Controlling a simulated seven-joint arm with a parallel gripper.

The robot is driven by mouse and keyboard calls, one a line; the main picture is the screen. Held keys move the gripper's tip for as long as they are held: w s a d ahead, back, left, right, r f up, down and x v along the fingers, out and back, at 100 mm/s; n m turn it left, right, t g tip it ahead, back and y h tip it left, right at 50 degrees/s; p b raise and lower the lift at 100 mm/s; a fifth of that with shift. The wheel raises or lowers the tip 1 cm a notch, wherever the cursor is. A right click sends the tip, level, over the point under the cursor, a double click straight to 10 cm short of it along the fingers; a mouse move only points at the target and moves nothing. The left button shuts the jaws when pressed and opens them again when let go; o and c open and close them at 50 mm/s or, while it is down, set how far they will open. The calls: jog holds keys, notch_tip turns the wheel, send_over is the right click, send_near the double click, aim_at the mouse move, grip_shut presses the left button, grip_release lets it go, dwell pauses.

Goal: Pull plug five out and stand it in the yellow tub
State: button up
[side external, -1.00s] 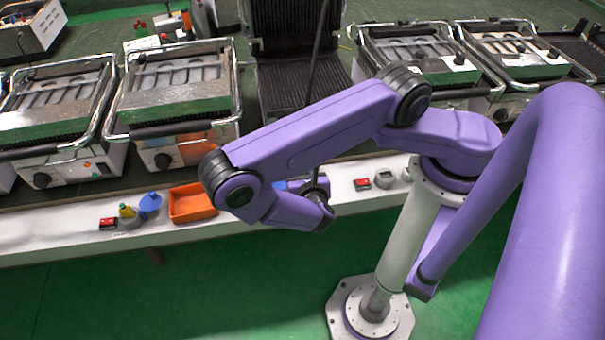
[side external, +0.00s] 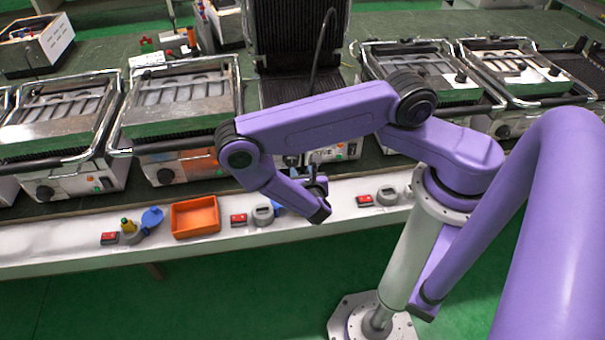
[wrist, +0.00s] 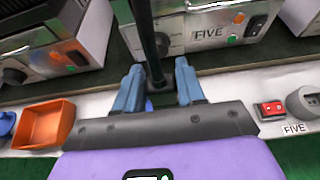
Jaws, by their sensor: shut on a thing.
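My gripper (wrist: 158,92) has two blue fingers, shut on a dark plug (wrist: 157,74) with a black cord running up from it. Most of the plug is hidden between the fingers. In the side view my gripper (side external: 317,188) hangs over the white ledge, right of a grey socket (side external: 262,215). A FIVE label lies on the ledge at the right of the wrist view, below a red switch and a grey round socket (wrist: 305,102). The grill panel ahead (wrist: 205,30) also reads FIVE. No yellow tub shows; an orange tub (side external: 176,221) stands left of my gripper, apparently empty.
A blue socket lid (side external: 152,217) and a yellow-topped plug (side external: 127,225) sit left of the tub. Red switches (side external: 238,220) line the ledge. Grills (side external: 180,100) stand behind it. The cord (side external: 322,45) loops above the open grill.

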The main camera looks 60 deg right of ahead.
jog(key=shift+f, duration=2.85)
jog(key=shift+f, duration=2.4)
jog(key=o, duration=1.1)
jog(key=shift+o, duration=0.2)
jog(key=v, duration=1.7)
jog(key=shift+s, duration=0.2)
jog(key=shift+a+r, duration=0.15)
